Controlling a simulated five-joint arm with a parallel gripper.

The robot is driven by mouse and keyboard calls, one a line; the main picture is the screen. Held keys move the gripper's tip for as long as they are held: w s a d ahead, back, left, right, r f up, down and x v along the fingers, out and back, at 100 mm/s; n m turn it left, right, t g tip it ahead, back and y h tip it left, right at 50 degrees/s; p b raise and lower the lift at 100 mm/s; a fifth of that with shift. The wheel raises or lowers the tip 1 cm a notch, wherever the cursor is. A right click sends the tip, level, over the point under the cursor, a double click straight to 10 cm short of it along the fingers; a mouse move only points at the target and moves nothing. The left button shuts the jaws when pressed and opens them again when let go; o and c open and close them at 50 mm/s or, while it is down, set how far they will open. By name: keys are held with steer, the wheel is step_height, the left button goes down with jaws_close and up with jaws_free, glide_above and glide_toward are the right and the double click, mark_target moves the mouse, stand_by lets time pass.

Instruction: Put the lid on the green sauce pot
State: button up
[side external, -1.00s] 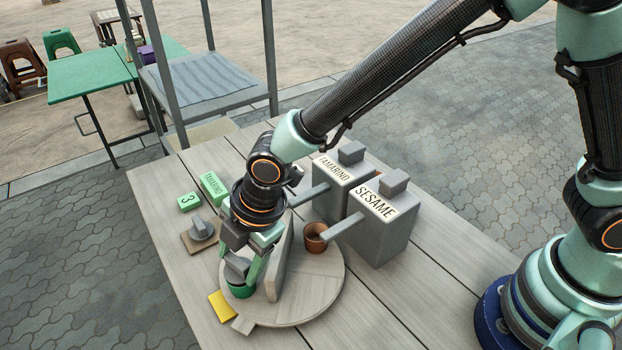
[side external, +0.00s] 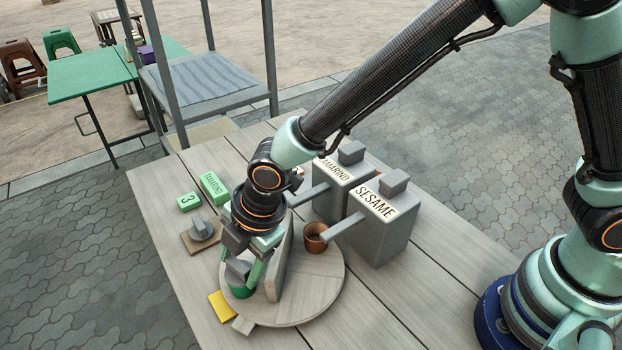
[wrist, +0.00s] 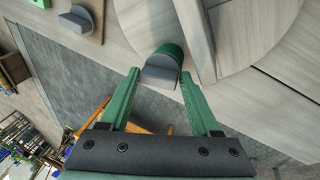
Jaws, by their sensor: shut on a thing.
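The green sauce pot (side external: 241,292) stands near the left edge of the round wooden board (side external: 318,290); its green side also shows in the wrist view (wrist: 172,48). My gripper (side external: 245,272) is directly over it, pointing down. Its green fingers are shut on a grey lid (side external: 237,267). In the wrist view the lid (wrist: 160,74) sits between the fingertips, in line with the pot. The lid is at the pot's top; whether it rests on the rim or hovers just above, I cannot tell. The fingers partly hide the pot.
A grey upright panel (side external: 281,264) stands close right of my gripper. A brown cup (side external: 315,238) is behind it, beside the grey SESAME box (side external: 372,222) and its handle. Another grey lid (side external: 201,229) lies on a small brown board. A yellow card (side external: 222,306) lies at the front left.

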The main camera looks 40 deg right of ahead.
steer(key=o, duration=1.4)
steer(key=shift+c, duration=0.2)
steer(key=shift+o, duration=0.2)
steer(key=shift+r, duration=3.5)
step_height(320, 180, up, 5)
